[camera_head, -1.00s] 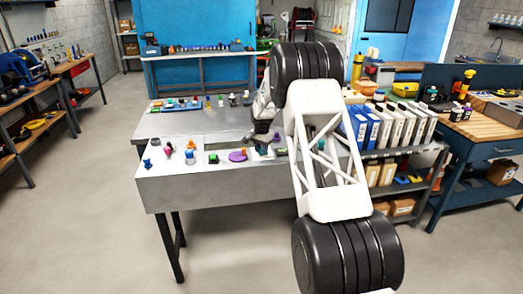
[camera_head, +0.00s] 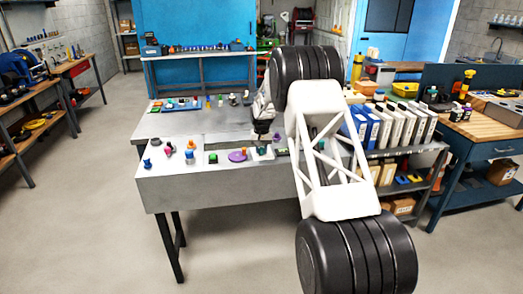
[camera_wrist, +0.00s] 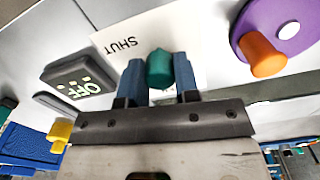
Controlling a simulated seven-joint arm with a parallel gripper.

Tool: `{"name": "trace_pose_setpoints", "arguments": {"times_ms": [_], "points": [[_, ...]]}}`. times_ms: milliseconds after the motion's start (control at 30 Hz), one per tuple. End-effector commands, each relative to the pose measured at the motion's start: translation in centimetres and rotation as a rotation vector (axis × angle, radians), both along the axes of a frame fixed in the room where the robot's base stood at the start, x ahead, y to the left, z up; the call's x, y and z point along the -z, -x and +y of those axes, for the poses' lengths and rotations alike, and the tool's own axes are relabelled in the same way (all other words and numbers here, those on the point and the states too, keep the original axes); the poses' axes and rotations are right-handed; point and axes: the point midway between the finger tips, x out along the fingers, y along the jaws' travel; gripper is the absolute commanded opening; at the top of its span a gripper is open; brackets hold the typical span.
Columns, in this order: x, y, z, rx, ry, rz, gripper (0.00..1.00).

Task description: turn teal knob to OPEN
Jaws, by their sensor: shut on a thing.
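The teal knob (camera_wrist: 159,68) sits on a white plate (camera_wrist: 115,38) in the wrist view. The word SHUT is printed on the plate and appears upside down there; no OPEN mark can be read. My gripper (camera_wrist: 159,76) has its two blue fingers on either side of the knob, shut on it. In the head view, my gripper (camera_head: 262,143) is down at the grey panel over the white plate, and the teal knob (camera_head: 262,151) shows only as a small patch beneath it.
A purple disc (camera_wrist: 285,25) with an orange knob (camera_wrist: 262,54) stands close beside the white plate. A dark box reading OFF (camera_wrist: 78,85) lies on the other side. Blue, pink and other small controls line the grey bench (camera_head: 215,188). White and blue binders (camera_head: 400,125) stand at the right.

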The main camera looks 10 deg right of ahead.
Motion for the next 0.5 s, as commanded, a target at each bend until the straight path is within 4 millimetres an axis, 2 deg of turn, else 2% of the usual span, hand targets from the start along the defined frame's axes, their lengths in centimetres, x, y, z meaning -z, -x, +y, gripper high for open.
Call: {"name": "trace_pose_setpoints", "arguments": {"times_ms": [500], "points": [[-0.08, 0.01, -0.02, -0.490, 0.000, 0.000, 0.06]]}}
